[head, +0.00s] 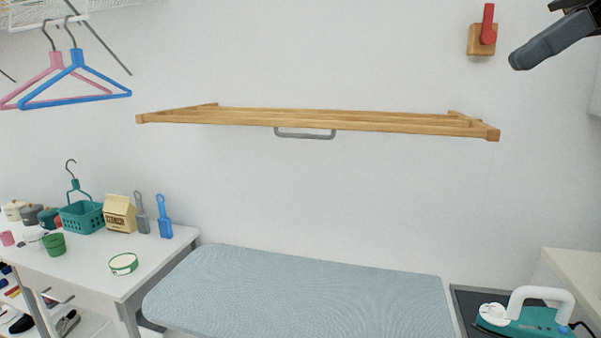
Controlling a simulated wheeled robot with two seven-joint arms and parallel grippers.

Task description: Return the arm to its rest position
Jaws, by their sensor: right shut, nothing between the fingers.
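My right gripper (556,40) shows at the top right corner, dark grey and black, partly cut off by the picture's edge. It is shut and holds nothing. It is in front of the white wall, just right of and a little below a red hook-like lever on a wooden block (481,40). My left gripper is not in view.
A wooden rack (310,120) with a grey handle (305,135) juts from the wall. Below are an ironing board (300,295), a teal iron (525,318) at right and a white table (170,255) at left. Hangers (75,75) hang upper left.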

